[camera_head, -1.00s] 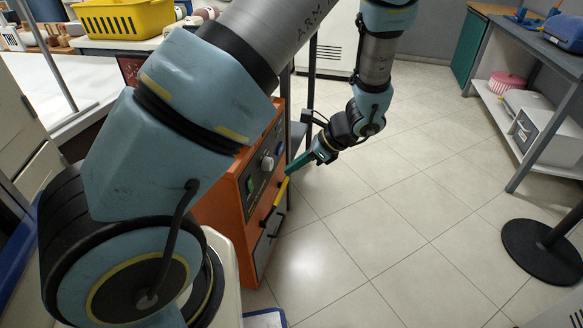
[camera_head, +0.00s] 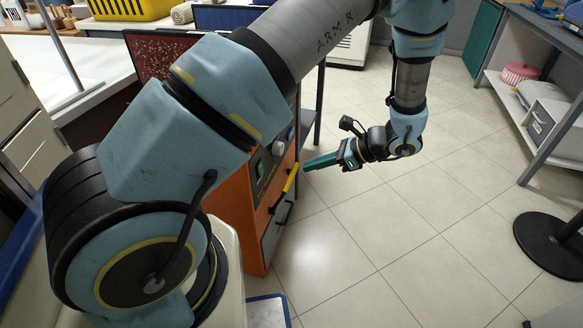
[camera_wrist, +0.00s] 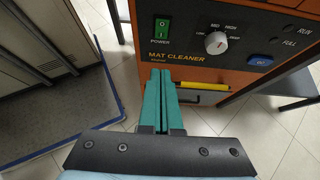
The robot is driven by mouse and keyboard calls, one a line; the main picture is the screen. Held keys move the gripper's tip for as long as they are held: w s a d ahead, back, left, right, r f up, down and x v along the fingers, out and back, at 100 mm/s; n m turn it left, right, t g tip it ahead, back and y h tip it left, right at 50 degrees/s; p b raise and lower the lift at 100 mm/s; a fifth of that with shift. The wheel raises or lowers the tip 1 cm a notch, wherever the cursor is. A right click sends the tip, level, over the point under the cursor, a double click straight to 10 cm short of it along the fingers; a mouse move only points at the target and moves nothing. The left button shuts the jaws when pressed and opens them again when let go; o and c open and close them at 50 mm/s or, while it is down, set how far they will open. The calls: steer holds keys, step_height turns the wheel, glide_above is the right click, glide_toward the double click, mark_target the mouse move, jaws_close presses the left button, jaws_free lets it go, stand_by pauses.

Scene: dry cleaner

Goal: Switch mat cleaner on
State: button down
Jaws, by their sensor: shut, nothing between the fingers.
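The mat cleaner (camera_head: 236,213) is an orange cabinet left of my gripper in the head view. Its dark control panel (camera_wrist: 203,61) shows in the wrist view, lettered MAT CLEANER. A green power switch (camera_wrist: 162,28) sits at the panel's left, marked 1 and 0. A white dial (camera_wrist: 216,43) and a blue button (camera_wrist: 262,60) lie to its right. My gripper (camera_wrist: 163,75) has its green fingers together and empty. The fingertips point at the panel, a little below the power switch in the wrist view. Whether they touch the panel I cannot tell.
A yellow handle (camera_wrist: 203,86) crosses the cabinet just below the panel. A shelf table (camera_head: 545,90) and a black round stand base (camera_head: 545,243) are at right. Tiled floor is open between.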

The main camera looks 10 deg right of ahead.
mark_target(262, 171)
steer(key=a+r+p+x, duration=0.1)
steer(key=x, duration=1.1)
steer(key=shift+w+a, duration=0.25)
steer(key=shift+w, duration=0.1)
steer(key=shift+a, duration=0.15)
steer(key=shift+r, duration=0.15)
steer(key=shift+r+p, duration=0.5)
steer(key=shift+r, duration=0.2)
